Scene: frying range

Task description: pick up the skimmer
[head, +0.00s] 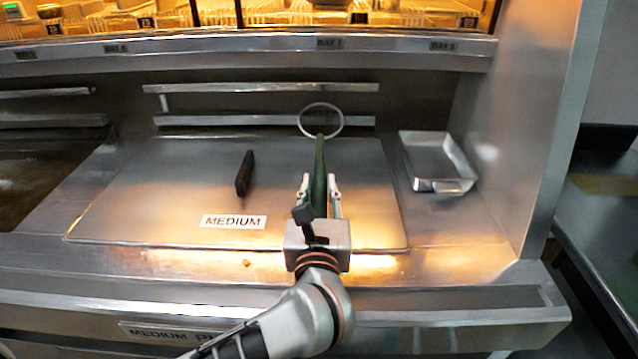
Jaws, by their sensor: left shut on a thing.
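The skimmer (319,150) has a dark green handle and a pale ring-shaped head at its far end. My left gripper (319,188) is shut on the green handle, and the skimmer points away from me towards the back rail. The ring overlaps the rear rail in the picture; I cannot tell how high the skimmer is above the metal lid. The near end of the handle is hidden by the gripper. My right gripper is not in view.
A flat metal lid (130,205) with a black handle (244,173) and a MEDIUM label (233,221) covers the middle of the counter. A small metal tray (437,160) stands at the right, near the side wall (520,130). Heated shelves (270,45) run above.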

